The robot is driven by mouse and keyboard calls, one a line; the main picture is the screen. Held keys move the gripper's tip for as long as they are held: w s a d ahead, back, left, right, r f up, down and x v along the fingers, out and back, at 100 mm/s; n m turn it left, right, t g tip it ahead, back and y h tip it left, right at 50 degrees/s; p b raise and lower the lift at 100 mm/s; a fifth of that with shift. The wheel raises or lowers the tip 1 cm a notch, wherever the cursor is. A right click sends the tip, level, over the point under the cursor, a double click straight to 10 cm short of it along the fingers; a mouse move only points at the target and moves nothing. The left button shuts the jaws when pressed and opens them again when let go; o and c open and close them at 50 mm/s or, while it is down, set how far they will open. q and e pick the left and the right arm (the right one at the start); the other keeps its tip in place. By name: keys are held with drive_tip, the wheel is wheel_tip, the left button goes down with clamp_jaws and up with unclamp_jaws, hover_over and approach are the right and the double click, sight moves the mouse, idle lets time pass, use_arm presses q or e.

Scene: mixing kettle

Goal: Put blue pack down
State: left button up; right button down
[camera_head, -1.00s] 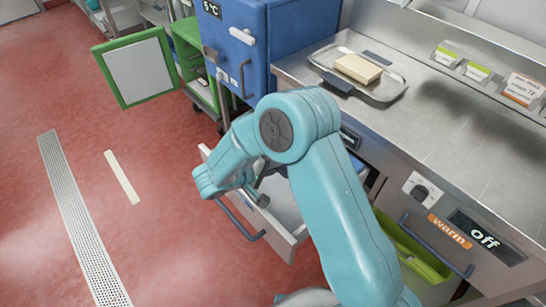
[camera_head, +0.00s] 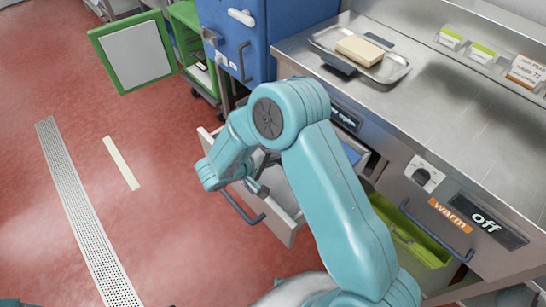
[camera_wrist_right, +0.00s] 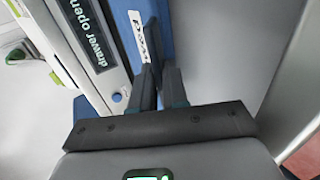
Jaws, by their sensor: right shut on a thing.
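My right gripper (camera_head: 264,187) reaches into the open drawer (camera_head: 283,228) under the counter, largely screened by my own arm in the head view. In the right wrist view its two dark fingers (camera_wrist_right: 158,88) are shut on the blue pack (camera_wrist_right: 178,38), which has a white label. The pack lies close beside the panel marked "drawer open". In the head view a blue part of the pack (camera_head: 352,152) shows at the drawer's inner end, to the right of my arm. Its underside is hidden, so I cannot tell whether it touches the drawer floor. My left gripper is not in view.
On the counter (camera_head: 440,110) a metal tray (camera_head: 393,72) holds a pale block (camera_head: 360,50). A blue cabinet (camera_head: 285,25) stands behind, near an open green-framed door (camera_head: 135,55). A green bin (camera_head: 425,248) sits under the counter at right. The red floor at left is clear.

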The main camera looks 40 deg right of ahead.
drive_tip(key=shift+s+f+b, duration=0.1)
drive_tip(key=shift+f+b, duration=0.2)
drive_tip(key=shift+b, duration=0.1)
drive_tip(key=shift+a, duration=0.1)
